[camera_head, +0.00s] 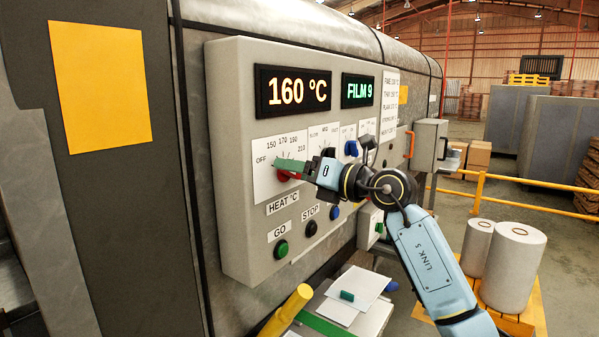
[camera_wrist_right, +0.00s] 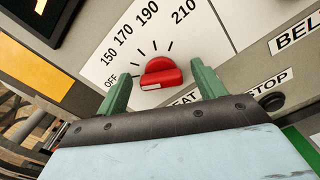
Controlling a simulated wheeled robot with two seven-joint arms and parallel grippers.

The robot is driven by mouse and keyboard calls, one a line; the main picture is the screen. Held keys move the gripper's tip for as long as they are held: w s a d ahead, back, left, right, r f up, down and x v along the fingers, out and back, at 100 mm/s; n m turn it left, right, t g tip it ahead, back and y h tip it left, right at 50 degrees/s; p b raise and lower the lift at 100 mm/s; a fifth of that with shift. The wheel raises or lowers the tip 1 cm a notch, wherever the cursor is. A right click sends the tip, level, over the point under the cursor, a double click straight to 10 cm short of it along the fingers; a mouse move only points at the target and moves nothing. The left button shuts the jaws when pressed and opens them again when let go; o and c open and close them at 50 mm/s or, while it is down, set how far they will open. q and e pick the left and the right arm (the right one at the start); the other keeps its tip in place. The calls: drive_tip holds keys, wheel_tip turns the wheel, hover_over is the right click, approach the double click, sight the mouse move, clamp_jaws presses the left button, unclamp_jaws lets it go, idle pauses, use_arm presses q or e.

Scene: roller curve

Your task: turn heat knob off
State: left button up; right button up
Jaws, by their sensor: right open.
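The red heat knob (camera_head: 283,176) is on the white dial plate above the HEAT °C label, partly hidden by my right gripper (camera_head: 291,168). In the right wrist view the knob (camera_wrist_right: 161,74) shows whole, with a white mark on its lower left edge. The dial (camera_wrist_right: 195,38) reads OFF, 150, 170, 190 and 210; OFF lies left of the knob. The right gripper's green fingers (camera_wrist_right: 160,72) are open, one on each side of the knob, with visible gaps. Contact is not seen. The left gripper is not in view.
A green GO button (camera_head: 281,249) and a black STOP button (camera_head: 311,228) sit below the knob. A blue knob (camera_head: 351,148) is to the right. A yellow rail (camera_head: 520,180) runs beyond.

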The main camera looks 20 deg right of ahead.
drive_tip(key=b+v, duration=0.2)
drive_tip(key=v, duration=1.1)
drive_tip(key=shift+s, duration=0.15)
drive_tip(key=shift+d, duration=0.1)
